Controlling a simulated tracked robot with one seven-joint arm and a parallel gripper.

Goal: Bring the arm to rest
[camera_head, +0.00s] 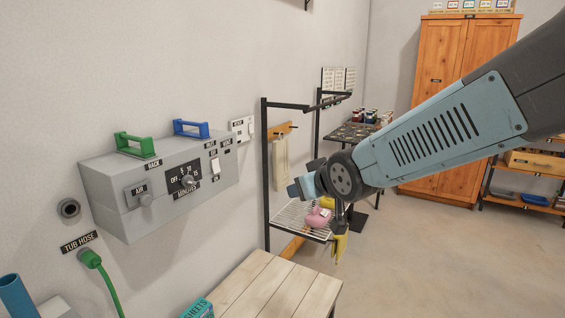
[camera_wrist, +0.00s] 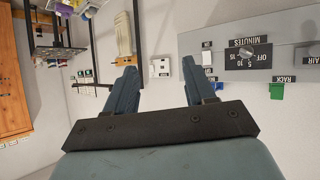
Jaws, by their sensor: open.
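My blue-grey arm (camera_head: 440,130) reaches in from the right in the head view, bent at a dark round joint. My gripper (camera_head: 296,188) is at its far end, in mid-air in front of the wire rack and right of the grey control box. In the wrist view, which is upside down, my gripper (camera_wrist: 159,68) has its two blue fingers spread apart with nothing between them. No contact with anything shows.
The grey control box (camera_head: 120,212) on the wall carries green and blue handles. A wire shelf (camera_head: 290,218) holds a pink object (camera_head: 318,217). A wooden bench (camera_head: 265,290) stands in front. A wooden cabinet (camera_head: 425,165) is behind. Open floor (camera_head: 430,265) lies to the right.

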